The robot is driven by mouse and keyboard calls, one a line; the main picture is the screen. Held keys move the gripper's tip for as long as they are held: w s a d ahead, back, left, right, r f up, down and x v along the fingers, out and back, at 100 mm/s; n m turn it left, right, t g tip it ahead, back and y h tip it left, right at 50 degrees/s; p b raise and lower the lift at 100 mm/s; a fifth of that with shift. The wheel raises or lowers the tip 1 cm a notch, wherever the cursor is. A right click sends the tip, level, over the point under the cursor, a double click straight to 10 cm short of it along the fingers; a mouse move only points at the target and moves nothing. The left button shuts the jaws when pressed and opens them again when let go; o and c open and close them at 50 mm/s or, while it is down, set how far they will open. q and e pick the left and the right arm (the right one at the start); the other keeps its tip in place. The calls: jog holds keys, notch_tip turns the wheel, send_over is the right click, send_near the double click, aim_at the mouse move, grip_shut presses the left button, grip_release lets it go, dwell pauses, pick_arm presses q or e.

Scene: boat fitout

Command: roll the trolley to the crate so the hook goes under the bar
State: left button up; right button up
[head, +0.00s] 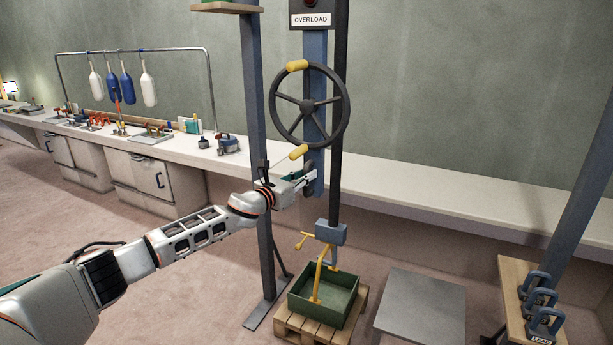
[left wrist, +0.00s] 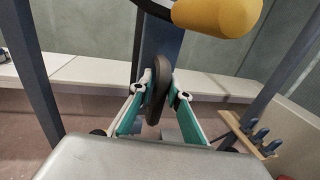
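The green crate (head: 337,310) stands on a wooden pallet (head: 294,329). A yellow bar (head: 318,277) rises from it. A blue block (head: 330,232) at the foot of a dark vertical post (head: 338,120) has a grey hook (head: 333,258) below it, close beside the bar; I cannot tell if it is under it. A yellow handle (head: 305,240) sticks out left of the block. My left gripper (head: 309,178) is below the large handwheel (head: 345,105); in the left wrist view its fingers close on a small dark wheel (left wrist: 157,92). The trolley is not clearly identifiable. My right gripper is not in view.
A blue-grey upright (head: 252,100) stands left of the crate, another (head: 583,170) at right. A grey plate (head: 420,308) lies right of the crate. Several lead weights (head: 540,322) sit on a wooden stand. A long white bench (head: 430,190) runs behind.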

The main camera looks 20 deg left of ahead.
pick_arm(q)
jog(key=shift+o, duration=1)
jog(key=shift+a, duration=0.4)
jog(key=shift+d, duration=0.1)
jog(key=shift+d, duration=0.1)
jog(key=shift+s, duration=0.3)
jog(key=v, duration=1.1)
jog(key=shift+s+a, duration=0.2)
jog(key=shift+a, duration=0.05)
